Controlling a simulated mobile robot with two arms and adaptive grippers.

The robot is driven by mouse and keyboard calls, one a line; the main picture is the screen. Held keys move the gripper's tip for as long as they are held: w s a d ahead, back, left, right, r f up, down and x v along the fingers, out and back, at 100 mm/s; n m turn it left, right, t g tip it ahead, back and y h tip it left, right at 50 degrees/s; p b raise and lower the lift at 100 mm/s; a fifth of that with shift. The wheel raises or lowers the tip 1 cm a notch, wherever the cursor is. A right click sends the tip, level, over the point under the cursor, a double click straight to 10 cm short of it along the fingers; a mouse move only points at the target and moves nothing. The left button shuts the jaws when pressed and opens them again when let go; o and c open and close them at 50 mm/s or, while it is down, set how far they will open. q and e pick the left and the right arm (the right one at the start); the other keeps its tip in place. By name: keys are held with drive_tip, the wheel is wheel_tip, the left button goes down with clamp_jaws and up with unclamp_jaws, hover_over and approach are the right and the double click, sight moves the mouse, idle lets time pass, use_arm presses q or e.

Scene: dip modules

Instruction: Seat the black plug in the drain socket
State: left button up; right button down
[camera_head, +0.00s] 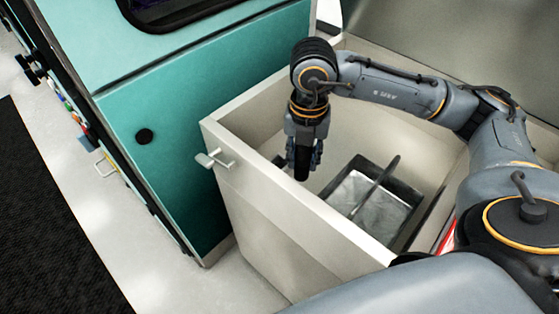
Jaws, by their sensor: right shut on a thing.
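My right gripper (303,148) points down inside the open beige tank, near its left inner wall. It is shut on a dark, upright piece, which seems to be the black plug (301,166); the fingers partly cover it. The plug's lower end hangs in the tank, and I cannot tell whether it touches anything. A small dark fitting (279,161) shows on the inner wall just left of the gripper. I cannot tell whether it is the drain socket. My left gripper is not in view.
The beige tank (262,210) holds a grey metal tray (352,190) with a dark bar across it, right of the gripper. A silver handle (215,160) sticks out from the tank's outer corner.

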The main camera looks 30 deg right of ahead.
drive_tip(key=w+f+p, duration=0.1)
drive_tip(key=w+f, duration=0.3)
drive_tip(key=w+f+p, duration=0.1)
drive_tip(key=w+f, duration=0.3)
drive_tip(key=w+d+f+p, duration=0.1)
drive_tip(key=w+f, duration=0.2)
drive_tip(key=w, duration=0.1)
drive_tip(key=shift+w+f, duration=0.1)
drive_tip(key=shift+f, duration=0.3)
drive_tip(key=shift+a+f, duration=0.1)
drive_tip(key=shift+f, duration=0.15)
drive_tip(key=c, duration=1)
unclamp_jaws()
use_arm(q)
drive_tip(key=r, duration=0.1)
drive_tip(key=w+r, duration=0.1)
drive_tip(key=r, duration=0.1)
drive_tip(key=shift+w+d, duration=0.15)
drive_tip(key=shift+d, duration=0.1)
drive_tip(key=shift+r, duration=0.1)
use_arm(e)
drive_tip(key=shift+r, duration=0.1)
